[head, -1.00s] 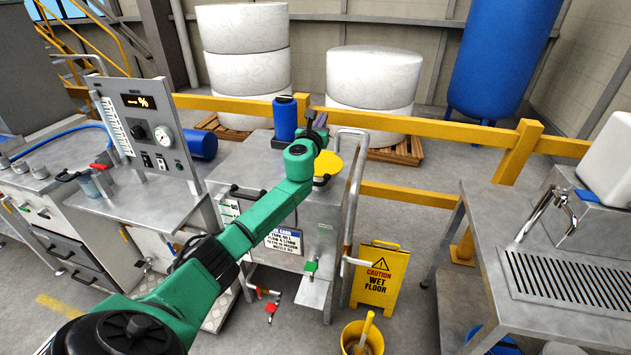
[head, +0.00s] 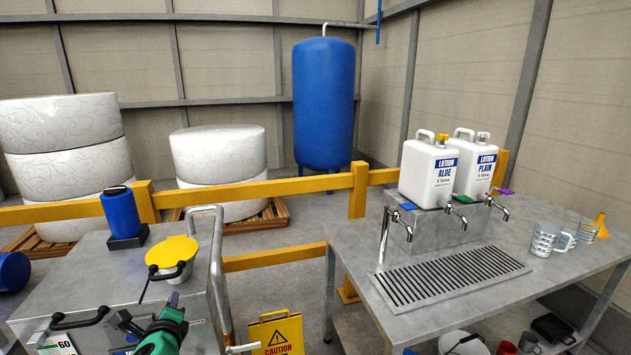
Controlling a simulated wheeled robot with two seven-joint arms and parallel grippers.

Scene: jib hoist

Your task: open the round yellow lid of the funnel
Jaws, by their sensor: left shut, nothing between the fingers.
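The round yellow lid (head: 172,251) lies flat over the mouth of the funnel (head: 178,271) on top of the steel cabinet at the lower left. My right gripper is out of view.
A blue canister (head: 121,214) stands left of the lid, and a bent steel rail (head: 217,265) rises at its right. A steel table (head: 440,318) with two lotion jugs is at the right. A yellow caution sign (head: 277,334) stands on the floor between.

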